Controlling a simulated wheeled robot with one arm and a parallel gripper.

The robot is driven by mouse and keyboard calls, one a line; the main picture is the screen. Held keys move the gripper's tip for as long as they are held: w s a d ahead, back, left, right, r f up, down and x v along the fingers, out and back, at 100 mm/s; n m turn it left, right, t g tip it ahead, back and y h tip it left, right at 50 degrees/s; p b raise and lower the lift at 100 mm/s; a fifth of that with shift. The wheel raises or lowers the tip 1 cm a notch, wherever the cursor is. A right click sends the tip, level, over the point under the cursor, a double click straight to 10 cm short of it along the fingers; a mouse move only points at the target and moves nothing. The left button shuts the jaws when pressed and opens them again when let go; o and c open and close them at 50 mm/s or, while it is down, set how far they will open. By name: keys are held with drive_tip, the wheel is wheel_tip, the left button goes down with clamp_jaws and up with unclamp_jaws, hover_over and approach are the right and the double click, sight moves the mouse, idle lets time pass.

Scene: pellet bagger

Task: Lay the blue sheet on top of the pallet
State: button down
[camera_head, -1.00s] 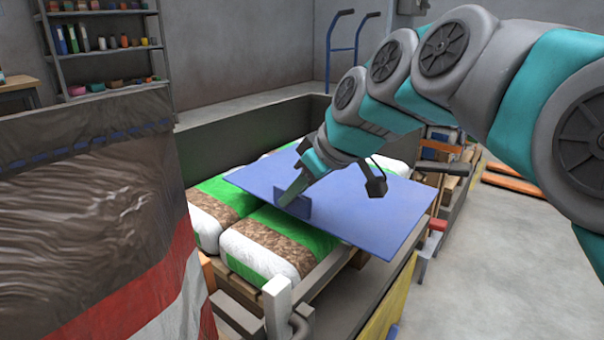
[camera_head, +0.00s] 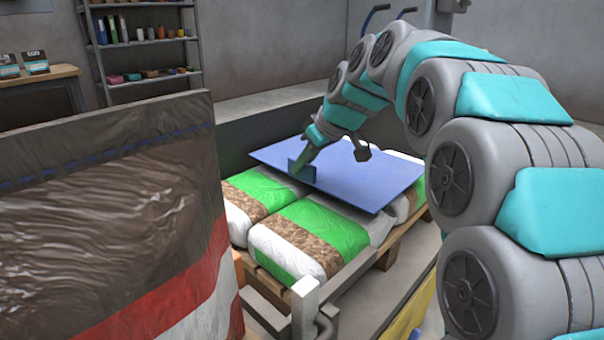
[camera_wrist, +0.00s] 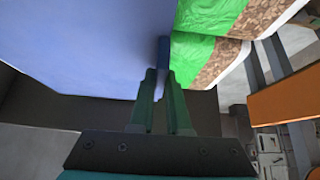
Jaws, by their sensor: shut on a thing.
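The blue sheet (camera_head: 375,185) is a flat, stiff-looking panel with a small upright tab near its left edge. It also shows at the left of the wrist view (camera_wrist: 80,45). My gripper (camera_head: 303,170) is shut on the tab; its fingers (camera_wrist: 160,95) close at the tab in the wrist view. The sheet lies over or just above the green, white and brown bags (camera_head: 325,228) stacked on the wooden pallet (camera_head: 385,259). I cannot tell whether it touches them. The near-left bags stay uncovered, and the sheet hides the far ones.
A large brown, red and white wrapped stack (camera_head: 110,220) stands close at the left. A grey metal post and rail (camera_head: 305,305) stand at the pallet's near corner. A grey wall (camera_head: 270,135) runs behind the pallet. A shelf (camera_head: 150,45) is farther back.

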sight(302, 174)
drive_tip(key=shift+w+a, duration=0.1)
drive_tip(key=shift+w, duration=0.5)
drive_tip(key=shift+f, duration=1.8)
drive_tip(key=shift+f, duration=0.2)
drive_tip(key=c, duration=0.9)
unclamp_jaws()
drive_tip(key=shift+r, duration=0.15)
drive_tip(key=shift+s+r, duration=0.1)
drive_tip(key=shift+r, duration=0.1)
drive_tip(key=v, duration=1.1)
drive_tip(key=shift+s+r, duration=0.15)
drive_tip(key=shift+r, duration=0.15)
